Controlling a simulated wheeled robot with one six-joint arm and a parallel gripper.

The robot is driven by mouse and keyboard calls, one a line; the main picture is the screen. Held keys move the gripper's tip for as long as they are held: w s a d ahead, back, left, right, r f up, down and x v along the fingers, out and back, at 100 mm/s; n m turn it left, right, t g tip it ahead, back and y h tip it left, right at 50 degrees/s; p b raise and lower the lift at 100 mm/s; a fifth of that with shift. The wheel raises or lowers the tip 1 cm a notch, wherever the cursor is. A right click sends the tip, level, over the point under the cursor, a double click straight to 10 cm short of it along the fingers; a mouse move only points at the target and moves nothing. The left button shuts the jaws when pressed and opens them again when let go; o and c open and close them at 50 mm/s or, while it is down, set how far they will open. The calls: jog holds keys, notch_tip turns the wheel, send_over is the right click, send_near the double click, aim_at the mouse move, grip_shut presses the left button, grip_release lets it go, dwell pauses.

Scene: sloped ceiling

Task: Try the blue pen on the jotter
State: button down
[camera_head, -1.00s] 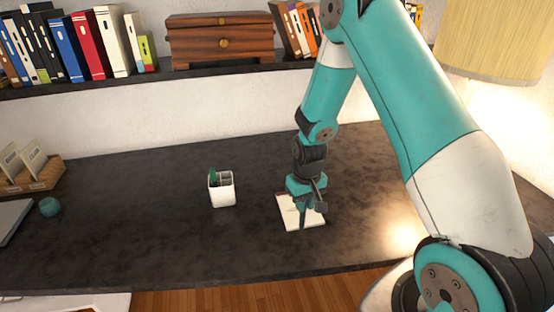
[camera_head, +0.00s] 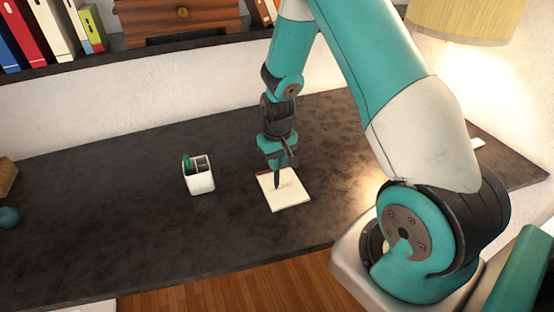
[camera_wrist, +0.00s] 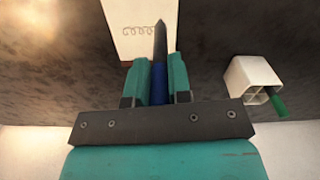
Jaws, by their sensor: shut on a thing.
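My gripper (camera_wrist: 160,82) is shut on the blue pen (camera_wrist: 159,75), whose dark tip points at the jotter in the wrist view. The jotter (camera_head: 292,198) is a white pad lying flat on the dark desk. A looping scribble shows on its page in the wrist view (camera_wrist: 130,45), and faint marks show in the head view. In the head view my gripper (camera_head: 278,174) is above the jotter's far edge, pen pointing down. I cannot tell whether the tip touches the paper.
A white pen holder (camera_head: 199,180) with something green in it stands left of the jotter; it also shows in the wrist view (camera_wrist: 250,72). A teal ball (camera_head: 9,217) lies at far left. A lamp (camera_head: 462,20) is at right. The desk's front middle is clear.

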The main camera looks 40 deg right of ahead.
jog(key=shift+f+b, duration=1.4)
jog(key=shift+f, duration=0.8)
jog(key=shift+d, duration=0.1)
